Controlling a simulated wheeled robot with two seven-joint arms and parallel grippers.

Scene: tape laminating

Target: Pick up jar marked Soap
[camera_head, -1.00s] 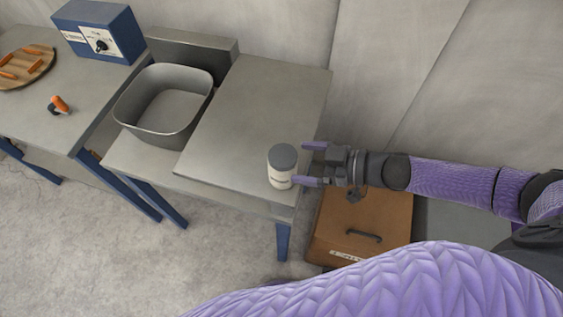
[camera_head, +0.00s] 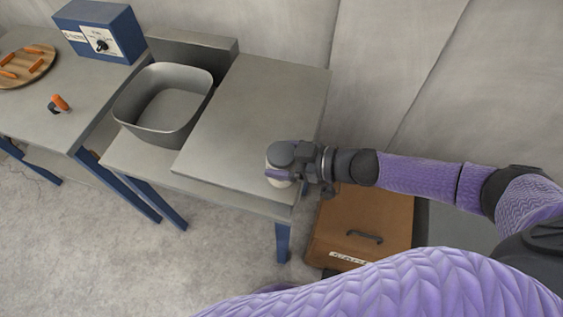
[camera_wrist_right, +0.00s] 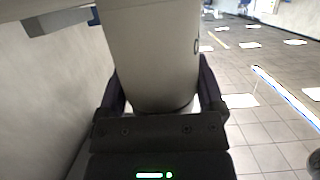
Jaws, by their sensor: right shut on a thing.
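A white jar with a grey lid (camera_head: 280,155) stands upright at the front right corner of the grey table (camera_head: 250,115). My right gripper (camera_head: 282,165) reaches it from the right and is shut on it, with its fingers along the jar's sides. In the right wrist view the jar (camera_wrist_right: 152,55) fills the middle, between the two dark fingers (camera_wrist_right: 160,100). Its label is mostly hidden; only part of one letter shows. My left gripper is not in view.
A grey basin (camera_head: 165,105) sits left of the jar's table. Further left are a blue control box (camera_head: 100,32), an orange-handled object (camera_head: 60,102) and a round wooden board (camera_head: 25,65). A brown box with a handle (camera_head: 340,225) stands low at right.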

